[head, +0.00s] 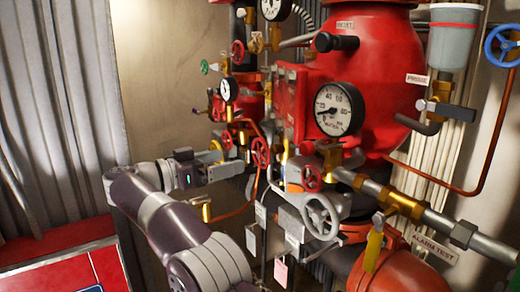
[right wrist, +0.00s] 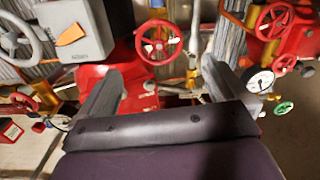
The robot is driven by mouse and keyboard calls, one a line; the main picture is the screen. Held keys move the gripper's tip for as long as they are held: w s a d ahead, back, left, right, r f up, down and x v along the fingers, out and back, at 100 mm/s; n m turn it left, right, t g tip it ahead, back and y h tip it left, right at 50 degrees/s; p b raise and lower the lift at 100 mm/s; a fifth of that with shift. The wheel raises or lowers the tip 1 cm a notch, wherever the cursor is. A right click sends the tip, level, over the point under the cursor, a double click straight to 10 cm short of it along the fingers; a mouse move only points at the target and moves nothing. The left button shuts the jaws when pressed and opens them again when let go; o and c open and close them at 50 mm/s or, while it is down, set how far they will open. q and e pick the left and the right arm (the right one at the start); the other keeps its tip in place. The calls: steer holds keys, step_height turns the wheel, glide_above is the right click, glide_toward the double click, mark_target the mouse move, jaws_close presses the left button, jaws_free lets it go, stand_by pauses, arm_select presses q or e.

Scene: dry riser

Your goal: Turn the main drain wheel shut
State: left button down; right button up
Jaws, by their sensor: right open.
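No readable label marks the main drain wheel. In the head view, a large grey spoked handwheel (head: 320,215) sits low on the riser pipework. A red wheel (head: 312,178) is just above it, and another red wheel (head: 261,152) is further left. My right gripper (head: 240,168) is left of these wheels, its fingers pointing right toward the pipework. In the right wrist view its two fingers (right wrist: 160,85) are wide apart and empty. A red wheel (right wrist: 158,42) shows ahead between them, apart from both fingers. A grey wheel (right wrist: 18,38) is at the far left.
A large gauge (head: 339,109) and red tank (head: 375,70) stand above the wheels. Brass pipework (head: 400,200) and the alarm test sign (head: 434,248) are at the right. A blue wheel (head: 503,45) is at top right.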

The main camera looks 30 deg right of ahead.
mark_target(258, 153)
steer(key=d+p, duration=0.1)
steer(key=d, duration=0.2)
steer(key=d+p, duration=0.1)
steer(key=d, duration=0.3)
steer(key=d+p, duration=0.1)
steer(key=d, duration=0.3)
steer(key=shift+w+d+r+p, duration=0.2)
steer(key=shift+w+d+p, duration=0.05)
steer(key=shift+w+p, duration=0.1)
steer(key=shift+d+f, duration=0.15)
steer(key=shift+d, duration=0.1)
steer(key=c, duration=0.8)
